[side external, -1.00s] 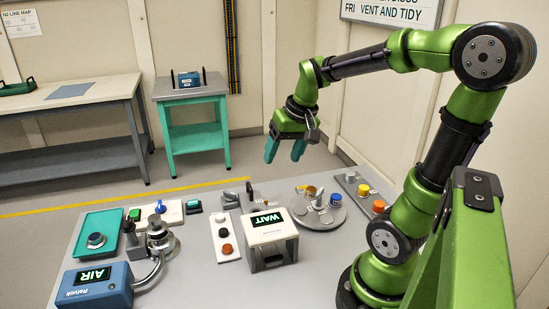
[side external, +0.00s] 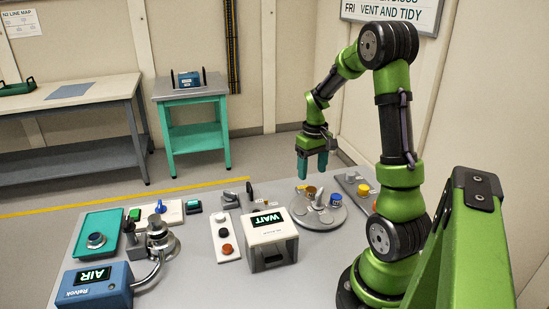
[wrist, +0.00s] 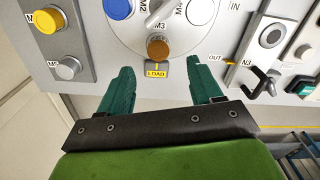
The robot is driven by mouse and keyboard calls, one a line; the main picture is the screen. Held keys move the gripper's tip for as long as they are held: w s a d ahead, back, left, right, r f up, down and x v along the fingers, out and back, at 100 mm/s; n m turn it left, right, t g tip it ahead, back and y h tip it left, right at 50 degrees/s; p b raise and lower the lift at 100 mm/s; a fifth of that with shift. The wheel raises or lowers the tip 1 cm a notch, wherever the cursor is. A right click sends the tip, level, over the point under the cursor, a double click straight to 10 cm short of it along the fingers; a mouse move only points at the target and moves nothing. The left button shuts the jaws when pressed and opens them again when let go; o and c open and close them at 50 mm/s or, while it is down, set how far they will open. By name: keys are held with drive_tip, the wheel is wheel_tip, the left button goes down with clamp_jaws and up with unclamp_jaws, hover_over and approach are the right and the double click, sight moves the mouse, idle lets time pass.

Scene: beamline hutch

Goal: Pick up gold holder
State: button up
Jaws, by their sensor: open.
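The gold holder (side external: 310,192) is a small brownish-gold cylinder at the far edge of the round grey carousel (side external: 328,221). In the wrist view the gold holder (wrist: 158,48) stands beside the LOAD label (wrist: 157,70), just beyond my fingertips and roughly centred between them. My gripper (side external: 312,172), with two teal fingers, points down above and slightly behind the holder. It also shows in the wrist view (wrist: 157,75), open and empty, the fingers apart on either side. No contact with the holder shows.
A blue holder (side external: 336,199) shares the carousel. A yellow holder (side external: 363,190) and a grey knob (wrist: 67,68) sit on the side strip. The WAIT box (side external: 270,240) stands left of the carousel. A black clamp (wrist: 262,84) lies near the OUT label.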

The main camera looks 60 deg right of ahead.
sight(311, 188)
drive_tip(key=shift+w+d+f, duration=0.1)
drive_tip(key=shift+d+f, duration=0.05)
drive_tip(key=shift+f, duration=1.65)
drive_tip(key=shift+d+f, duration=0.1)
drive_tip(key=shift+f, duration=1.65)
drive_tip(key=shift+c, duration=0.5)
drive_tip(key=c, duration=1)
drive_tip(key=shift+r, duration=0.1)
drive_tip(key=shift+c, duration=0.2)
wheel_tip(311, 188, up, 10)
